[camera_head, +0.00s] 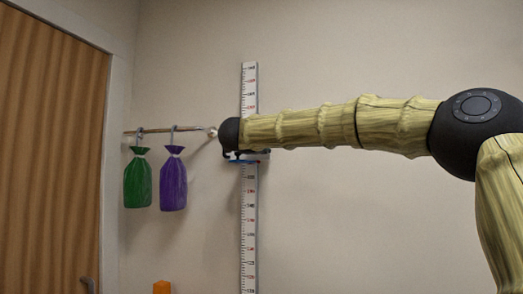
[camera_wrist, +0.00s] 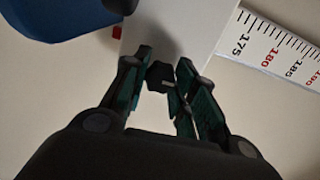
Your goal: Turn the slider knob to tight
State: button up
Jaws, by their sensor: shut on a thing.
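The slider knob (camera_wrist: 159,77) is a small dark faceted piece in the wrist view. It sits on a white slider plate (camera_wrist: 178,25). My gripper (camera_wrist: 164,70) has its two green-black fingers on either side of the knob and is shut on it. The slider rides on a tall white height ruler (camera_head: 249,215) on the wall, which also shows at the right of the wrist view (camera_wrist: 281,48). In the head view my arm's end covers the knob. I cannot read any tight marking.
A green bag (camera_head: 137,182) and a purple bag (camera_head: 173,183) hang from a wall rod (camera_head: 155,131) left of the ruler. A wooden door (camera_head: 50,150) is at far left. An orange object (camera_head: 161,287) shows at the bottom edge. The wall right of the ruler is bare.

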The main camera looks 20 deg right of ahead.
dwell(0.5)
jog(key=o, duration=1.1)
jog(key=shift+d, duration=0.1)
jog(key=shift+s, duration=0.1)
jog(key=v, duration=1.2)
